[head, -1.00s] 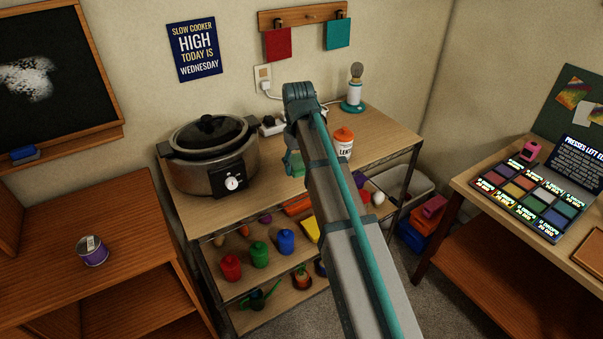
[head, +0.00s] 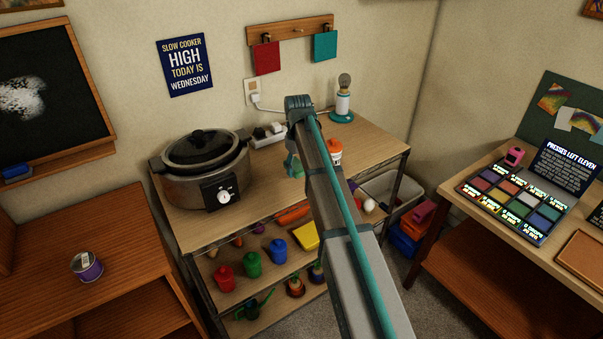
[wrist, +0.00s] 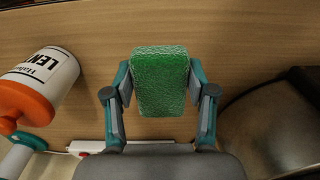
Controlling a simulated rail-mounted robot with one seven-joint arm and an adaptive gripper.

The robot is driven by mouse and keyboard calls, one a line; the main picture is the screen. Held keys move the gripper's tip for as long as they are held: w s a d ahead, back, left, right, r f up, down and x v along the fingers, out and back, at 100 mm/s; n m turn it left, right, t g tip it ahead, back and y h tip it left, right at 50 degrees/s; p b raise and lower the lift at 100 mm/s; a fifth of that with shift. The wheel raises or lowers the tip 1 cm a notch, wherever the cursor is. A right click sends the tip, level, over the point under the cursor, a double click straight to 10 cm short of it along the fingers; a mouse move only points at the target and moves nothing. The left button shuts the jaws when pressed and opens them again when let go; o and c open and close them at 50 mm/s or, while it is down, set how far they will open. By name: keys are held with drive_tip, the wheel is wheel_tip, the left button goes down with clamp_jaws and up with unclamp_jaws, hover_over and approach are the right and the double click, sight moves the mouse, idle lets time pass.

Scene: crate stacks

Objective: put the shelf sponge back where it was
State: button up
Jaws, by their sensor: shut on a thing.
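A green sponge (wrist: 161,82) with a rough face is held between the two fingers of my gripper (wrist: 161,95) in the wrist view. The wooden tabletop lies behind it; I cannot tell whether the sponge touches it. In the head view my gripper (head: 295,165) is above the table between the slow cooker and the white jar, mostly hidden by my arm. The shelves (head: 232,298) below the tabletop hold several coloured items, and my arm covers part of them.
A slow cooker (head: 205,170) stands left of my gripper. A white jar with an orange lid (wrist: 42,82) is close by on the other side. A power strip (head: 268,135) and a lamp (head: 343,103) are at the back. The tabletop's front (head: 245,215) is clear.

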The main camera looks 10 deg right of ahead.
sight(302, 183)
drive_tip(key=shift+w+d+f+p, duration=0.15)
drive_tip(key=shift+w+d+f, duration=0.2)
drive_tip(key=shift+f, duration=0.15)
drive_tip(key=shift+w+d+f+p, duration=0.15)
drive_tip(key=shift+w+d+f, duration=0.15)
drive_tip(key=shift+f, duration=0.15)
drive_tip(key=shift+f+p, duration=0.3)
drive_tip(key=shift+f, duration=1.35)
drive_tip(key=o, duration=1.1)
drive_tip(key=shift+f, duration=0.1)
wheel_tip(302, 183, up, 12)
drive_tip(key=b, duration=0.2)
drive_tip(key=shift+b, duration=0.35)
